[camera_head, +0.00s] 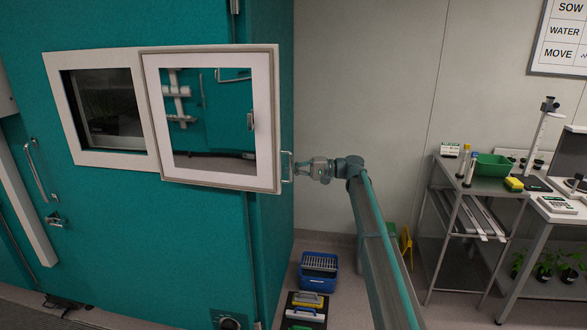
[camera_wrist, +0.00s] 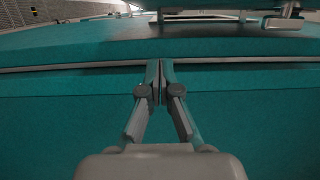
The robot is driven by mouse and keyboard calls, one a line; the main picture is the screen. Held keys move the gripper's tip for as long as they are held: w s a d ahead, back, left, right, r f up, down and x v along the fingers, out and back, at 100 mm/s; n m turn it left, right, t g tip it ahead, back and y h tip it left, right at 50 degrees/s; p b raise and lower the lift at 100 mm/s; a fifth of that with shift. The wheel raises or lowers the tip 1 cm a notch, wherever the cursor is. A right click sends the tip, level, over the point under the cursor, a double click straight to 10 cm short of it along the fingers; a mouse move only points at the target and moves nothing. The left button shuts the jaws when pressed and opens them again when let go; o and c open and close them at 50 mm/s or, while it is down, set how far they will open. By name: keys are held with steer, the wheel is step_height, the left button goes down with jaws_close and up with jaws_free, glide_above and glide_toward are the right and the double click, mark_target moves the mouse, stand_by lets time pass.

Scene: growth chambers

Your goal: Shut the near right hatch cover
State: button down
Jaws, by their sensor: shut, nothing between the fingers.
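The hatch cover (camera_head: 273,120) is a white-framed square with a glossy pane, standing open to the right of the hatch opening's white frame (camera_head: 100,160) on the teal chamber. A small pale handle (camera_head: 287,167) is on the cover's right edge. My gripper (camera_head: 302,167) is just right of this handle, with its fingers shut and empty; contact cannot be told from the head view. In the wrist view my gripper (camera_wrist: 161,72) has its fingertips together against a teal background. A metal handle-like part (camera_wrist: 284,22) shows at the upper right there.
The teal chamber wall (camera_head: 200,240) fills the left. A blue crate (camera_head: 319,271) and a toolbox (camera_head: 305,312) stand on the floor below my arm. A steel cart (camera_head: 480,180) with a green tray (camera_head: 493,166) is at the right. The wall behind my gripper is bare.

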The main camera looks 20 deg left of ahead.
mark_target(266, 174)
steer(key=s+a+p, duration=0.2)
steer(key=a, duration=0.1)
steer(key=s+a+p, duration=0.2)
steer(key=s+a, duration=0.1)
steer(key=shift+s+r, duration=0.15)
steer(key=shift+s, duration=0.2)
steer(key=shift+s+a, duration=0.1)
steer(key=shift+s, duration=0.25)
